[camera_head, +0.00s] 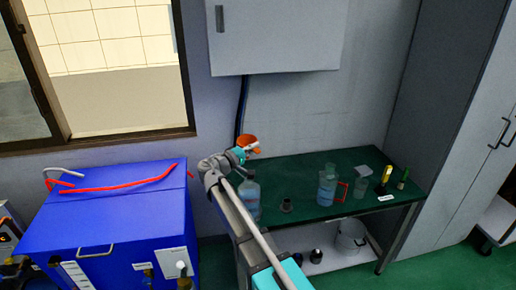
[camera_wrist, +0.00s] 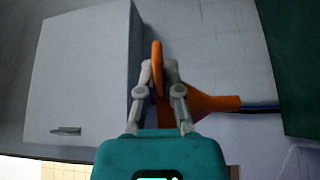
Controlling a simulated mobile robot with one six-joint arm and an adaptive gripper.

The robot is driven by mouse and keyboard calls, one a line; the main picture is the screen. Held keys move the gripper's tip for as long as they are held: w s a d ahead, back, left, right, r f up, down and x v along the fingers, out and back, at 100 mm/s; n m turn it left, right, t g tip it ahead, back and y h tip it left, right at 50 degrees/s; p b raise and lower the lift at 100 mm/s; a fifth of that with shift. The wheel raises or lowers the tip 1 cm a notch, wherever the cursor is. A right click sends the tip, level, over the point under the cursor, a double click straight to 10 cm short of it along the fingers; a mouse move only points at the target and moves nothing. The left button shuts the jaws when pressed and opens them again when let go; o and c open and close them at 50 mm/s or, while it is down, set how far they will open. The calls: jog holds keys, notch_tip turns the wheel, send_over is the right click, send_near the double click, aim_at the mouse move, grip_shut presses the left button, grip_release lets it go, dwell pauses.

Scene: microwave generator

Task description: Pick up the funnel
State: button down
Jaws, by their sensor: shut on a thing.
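The orange funnel (camera_head: 247,140) is up in the air above the left end of the green table in the head view. In the wrist view the funnel (camera_wrist: 213,103) is seen from the side, with its wide rim between the fingers and its narrow spout pointing right. My gripper (camera_wrist: 160,72) is shut on the funnel's rim. In the head view my gripper (camera_head: 250,148) is small, at the end of my arm, touching the funnel. Part of the funnel's cone is hidden behind the right finger.
The green table (camera_head: 310,167) bears clear bottles (camera_head: 328,187), a beaker (camera_head: 361,187) and small yellow-topped items (camera_head: 384,180). A grey wall cabinet (camera_head: 275,38) hangs above. A blue box (camera_head: 120,220) stands at left, a tall grey cabinet (camera_head: 470,150) at right.

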jog(key=shift+r+p, duration=1.55)
jog(key=shift+r, duration=0.4)
